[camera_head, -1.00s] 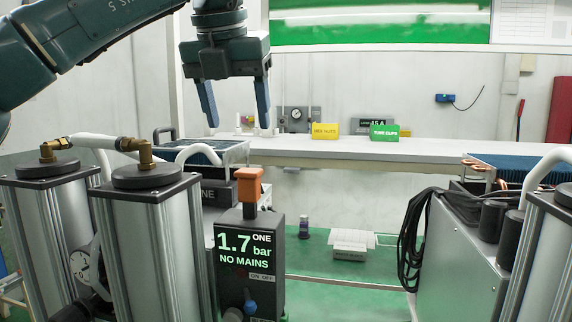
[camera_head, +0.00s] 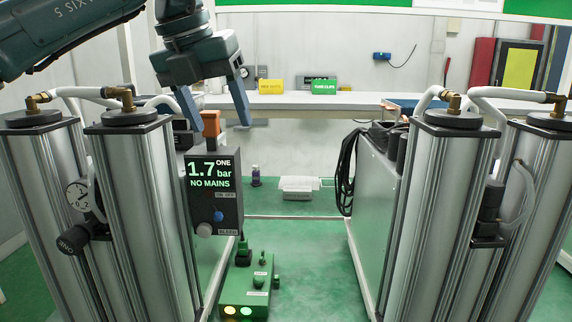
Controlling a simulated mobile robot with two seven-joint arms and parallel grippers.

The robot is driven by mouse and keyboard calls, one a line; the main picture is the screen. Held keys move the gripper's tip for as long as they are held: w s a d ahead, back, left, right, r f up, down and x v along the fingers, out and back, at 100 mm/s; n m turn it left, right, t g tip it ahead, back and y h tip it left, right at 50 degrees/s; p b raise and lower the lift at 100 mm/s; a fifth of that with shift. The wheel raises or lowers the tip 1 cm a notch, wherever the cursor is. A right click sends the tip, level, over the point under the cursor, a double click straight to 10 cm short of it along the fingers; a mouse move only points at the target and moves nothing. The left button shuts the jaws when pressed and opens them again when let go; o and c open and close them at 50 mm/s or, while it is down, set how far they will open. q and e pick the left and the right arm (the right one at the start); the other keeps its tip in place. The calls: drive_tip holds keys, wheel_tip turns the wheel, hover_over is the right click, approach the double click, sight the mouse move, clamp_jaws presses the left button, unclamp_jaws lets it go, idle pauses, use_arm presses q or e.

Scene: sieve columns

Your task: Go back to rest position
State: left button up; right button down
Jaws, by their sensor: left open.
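The box display reads "1.7 bar", "ONE" and "NO MAINS". My right gripper is out of view.
Metal columns with hoses stand at the left (camera_head: 143,220) and right (camera_head: 447,220). A green box (camera_head: 246,288) with lit lamps is low in the middle. Green floor (camera_head: 310,265) lies open between the columns. A bench (camera_head: 300,101) runs along the back.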

use_arm(q)
drive_tip(key=s+d+f+n+g+h, duration=0.1)
drive_tip(key=s+d+f+g+h, duration=0.25)
drive_tip(key=d+f+h, duration=0.6)
drive_tip(key=s+d+f+n+g+h, duration=0.1)
drive_tip(key=s+d+f+g+h, duration=0.25)
drive_tip(key=d+f+h, duration=0.65)
drive_tip(key=a+f+n+t+y, duration=0.65)
drive_tip(key=f+n+t, duration=0.35)
drive_tip(key=n, duration=0.4)
drive_tip(key=a+f+n+t+y, duration=0.65)
drive_tip(key=f+n+t, duration=0.4)
drive_tip(key=n, duration=0.25)
drive_tip(key=s+a+f+n+g+y, duration=0.3)
drive_tip(key=s+a+f, duration=0.2)
drive_tip(key=s+f, duration=0.3)
drive_tip(key=s+a+f+n+g+y, duration=0.3)
drive_tip(key=s+a+f, duration=0.3)
drive_tip(key=s+f, duration=0.2)
wheel_tip(320, 180, down, 2)
drive_tip(key=shift+a+f+n, duration=0.1)
drive_tip(key=shift+a+n, duration=0.15)
drive_tip(key=shift+n, duration=0.05)
